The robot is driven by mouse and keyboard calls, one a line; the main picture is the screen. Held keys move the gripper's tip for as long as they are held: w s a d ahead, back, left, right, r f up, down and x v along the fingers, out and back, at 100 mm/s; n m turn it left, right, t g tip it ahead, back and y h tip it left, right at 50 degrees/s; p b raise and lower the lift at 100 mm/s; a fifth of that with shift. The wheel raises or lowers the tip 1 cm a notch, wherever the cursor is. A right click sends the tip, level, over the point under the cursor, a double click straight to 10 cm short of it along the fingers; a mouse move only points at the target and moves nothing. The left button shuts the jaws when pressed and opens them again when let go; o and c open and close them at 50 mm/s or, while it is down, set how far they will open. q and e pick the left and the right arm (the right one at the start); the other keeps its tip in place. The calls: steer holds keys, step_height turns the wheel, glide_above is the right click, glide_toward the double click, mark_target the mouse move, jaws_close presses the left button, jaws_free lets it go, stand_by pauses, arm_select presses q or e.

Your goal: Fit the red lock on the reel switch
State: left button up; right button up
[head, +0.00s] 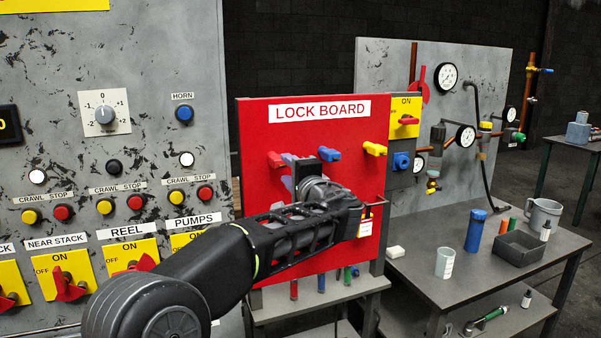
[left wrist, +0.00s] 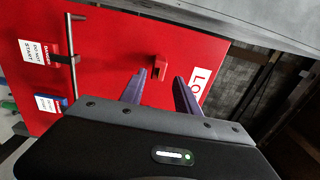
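The red lock (head: 273,159) hangs on the upper left of the red lock board (head: 255,200). The left wrist view also shows the red lock (left wrist: 160,67), just beyond the gap between my fingertips. My left gripper (head: 287,171) is at the board, just right of the red lock; in the left wrist view its two fingers (left wrist: 159,78) are apart with nothing between them. I see no contact with the lock. The reel switch (head: 133,265) has a red handle on a yellow plate under the REEL label, left of my arm and partly hidden by it. My right gripper is not in view.
A blue lock (head: 329,153) and a yellow lock (head: 374,149) hang to the right on the board. Tags on a rail (left wrist: 72,60) show in the left wrist view.

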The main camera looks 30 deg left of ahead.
mark_target(283, 166)
arm_select(q)
steer(key=shift+a, duration=0.15)
steer(key=shift+p+x, duration=0.95)
steer(key=shift+p, duration=0.05)
steer(key=p+x, duration=0.1)
steer(key=x, duration=0.2)
steer(key=shift+w+a+f, duration=0.1)
steer(key=shift+w+a, duration=0.5)
steer(key=shift+a, duration=0.15)
steer(key=shift+c, duration=0.5)
jaws_close()
